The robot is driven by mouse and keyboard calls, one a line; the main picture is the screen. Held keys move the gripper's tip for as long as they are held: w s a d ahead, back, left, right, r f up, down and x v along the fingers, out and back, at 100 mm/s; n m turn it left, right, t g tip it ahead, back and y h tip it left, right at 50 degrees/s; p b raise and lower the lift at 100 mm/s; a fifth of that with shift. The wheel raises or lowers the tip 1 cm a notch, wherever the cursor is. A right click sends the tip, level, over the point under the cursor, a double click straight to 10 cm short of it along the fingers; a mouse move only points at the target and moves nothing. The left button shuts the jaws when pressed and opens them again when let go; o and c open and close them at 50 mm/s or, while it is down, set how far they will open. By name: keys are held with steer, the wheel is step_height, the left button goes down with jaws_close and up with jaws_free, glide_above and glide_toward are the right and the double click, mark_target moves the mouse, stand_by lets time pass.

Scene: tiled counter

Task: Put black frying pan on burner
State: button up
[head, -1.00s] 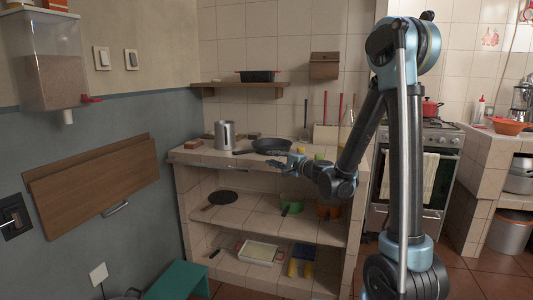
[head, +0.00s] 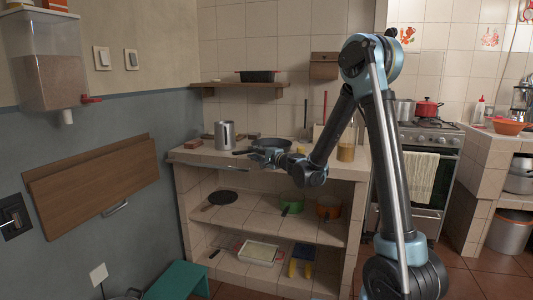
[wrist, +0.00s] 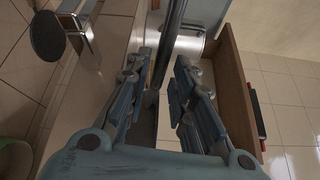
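The black frying pan (head: 262,142) sits on the tiled counter, its handle (head: 243,152) pointing left. My gripper (head: 262,157) is at the front of the pan and hides part of it. In the wrist view my gripper (wrist: 160,95) has its two fingers apart. A dark strip (wrist: 146,125), probably part of the pan, shows between them; I cannot tell whether they touch it. The stove (head: 428,130) with the burners stands at the right, behind my arm. A red pot (head: 427,108) and a grey pot (head: 404,108) stand on it.
A metal canister (head: 225,135) stands left of the pan. A wooden wall shelf (head: 240,85) holds a dark container (head: 257,76) above the counter. A jar (head: 346,151) stands at the counter's right end. Lower shelves hold a green pot (head: 292,203) and an orange pot (head: 328,208).

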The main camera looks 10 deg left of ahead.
mark_target(251, 151)
steer(key=shift+x, duration=1.95)
steer(key=shift+w+d+f, duration=0.1)
steer(key=shift+d, duration=0.05)
jaws_close()
